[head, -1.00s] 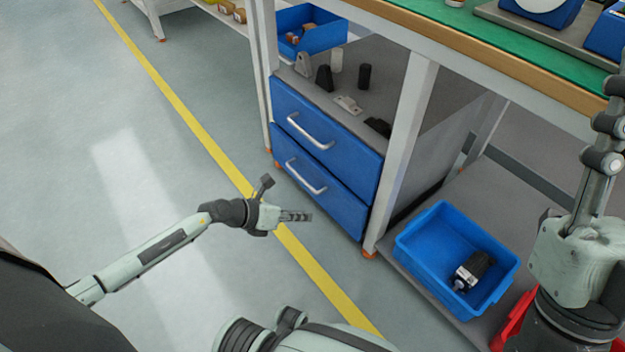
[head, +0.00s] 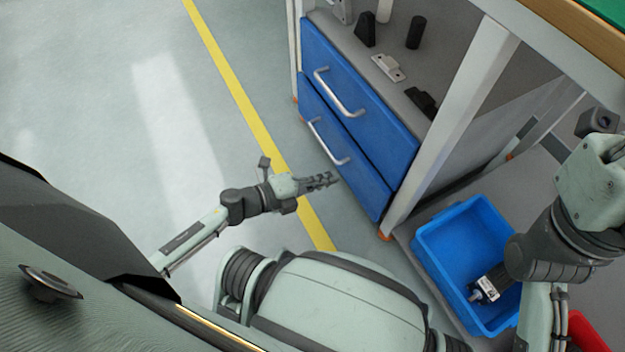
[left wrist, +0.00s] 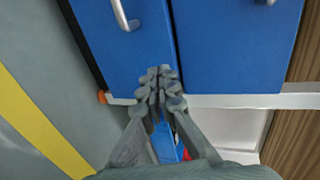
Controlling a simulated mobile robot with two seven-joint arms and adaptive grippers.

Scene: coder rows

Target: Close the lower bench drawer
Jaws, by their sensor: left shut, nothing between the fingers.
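The lower bench drawer (head: 363,184) is the bottom blue drawer, with a silver bar handle (head: 326,142). Its front looks nearly level with the upper drawer (head: 391,138); I cannot tell whether a small gap is left. In the left wrist view the lower drawer (left wrist: 108,55) is the left blue panel, its handle (left wrist: 123,14) at the top. My left gripper (head: 331,180) is shut and empty, pointing at the drawer front below the handle. In the wrist view its fingertips (left wrist: 159,76) overlap the drawer front; contact is unclear. My right gripper is out of view.
A bench leg (head: 452,125) stands just right of the drawers. A blue bin (head: 437,246) with a dark part in it sits on the lower shelf. Small parts lie on the cabinet top (head: 440,85). The floor left of the yellow line (head: 233,80) is clear.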

